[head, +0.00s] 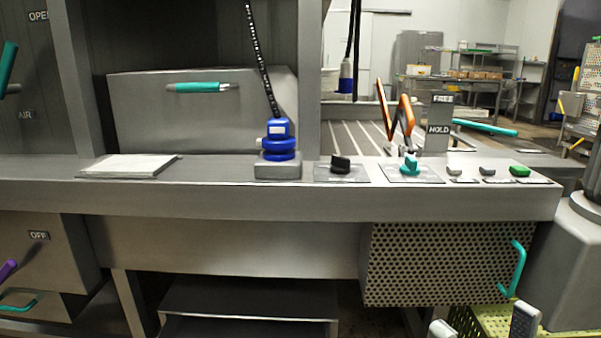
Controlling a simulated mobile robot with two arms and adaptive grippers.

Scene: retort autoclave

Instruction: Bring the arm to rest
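Two grey fingertips, which look like my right gripper (483,323), show at the bottom right edge of the head view. They stand wide apart with nothing seen between them, in front of a yellow-green crate (482,323). They are below the perforated metal panel (440,265) and its teal handle (518,268). Whether they touch the crate cannot be told. The rest of that arm is out of the frame. My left gripper is not in view.
A steel counter (230,190) crosses the view, carrying a blue connector (279,140) on a cable, a black knob (340,163), a teal knob (409,165) and a green knob (519,171). An orange lever (404,115) stands behind. A grey housing (572,265) stands at right.

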